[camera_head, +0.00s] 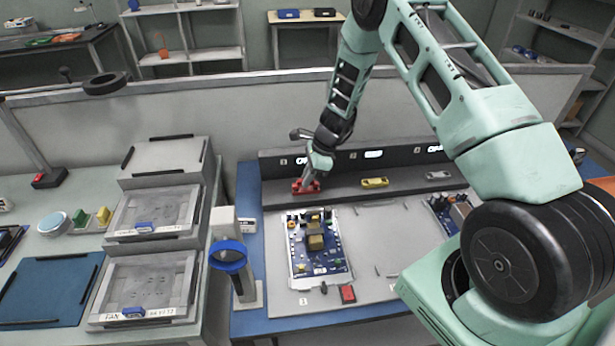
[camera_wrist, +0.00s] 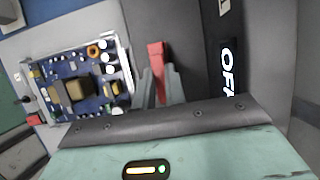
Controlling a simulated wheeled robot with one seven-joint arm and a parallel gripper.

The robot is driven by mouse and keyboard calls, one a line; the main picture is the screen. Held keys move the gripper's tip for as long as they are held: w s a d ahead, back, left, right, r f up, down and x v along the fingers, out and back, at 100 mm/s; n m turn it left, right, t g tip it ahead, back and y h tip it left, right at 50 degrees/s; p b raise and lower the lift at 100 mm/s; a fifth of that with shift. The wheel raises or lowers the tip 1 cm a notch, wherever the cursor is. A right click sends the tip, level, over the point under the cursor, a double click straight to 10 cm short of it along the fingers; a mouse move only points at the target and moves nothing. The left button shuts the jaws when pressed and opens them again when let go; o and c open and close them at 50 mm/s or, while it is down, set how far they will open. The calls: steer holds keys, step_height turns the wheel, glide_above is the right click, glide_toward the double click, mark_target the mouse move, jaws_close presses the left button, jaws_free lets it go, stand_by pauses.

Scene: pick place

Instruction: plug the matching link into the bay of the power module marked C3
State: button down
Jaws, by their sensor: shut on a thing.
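My gripper (camera_head: 312,178) is shut on a red link (camera_head: 306,186) at the left end of a dark grey ledge (camera_head: 345,189). In the wrist view the red link (camera_wrist: 156,58) stands between the two fingers (camera_wrist: 160,88). I cannot tell if it touches the ledge. A yellow link (camera_head: 374,182) lies at the middle of the ledge and a grey link (camera_head: 438,175) at its right. A power module with a blue circuit board (camera_head: 318,247) lies on the bench in front; it also shows in the wrist view (camera_wrist: 75,85). No C3 mark is readable.
A second blue board (camera_head: 450,213) lies at the right, partly behind my arm. A red block (camera_head: 347,293) lies at the front module's edge. A blue-ringed stand (camera_head: 229,255) and grey trays (camera_head: 150,225) are at the left. Bare grey mat (camera_head: 385,235) lies between the boards.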

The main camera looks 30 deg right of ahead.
steer(key=shift+f, duration=0.35)
stand_by(0.3)
steer(key=c, duration=0.7)
jaws_free()
steer(key=shift+r, duration=0.1)
steer(key=shift+r+p, duration=2.5)
steer(key=shift+r, duration=1)
steer(key=shift+a, duration=0.1)
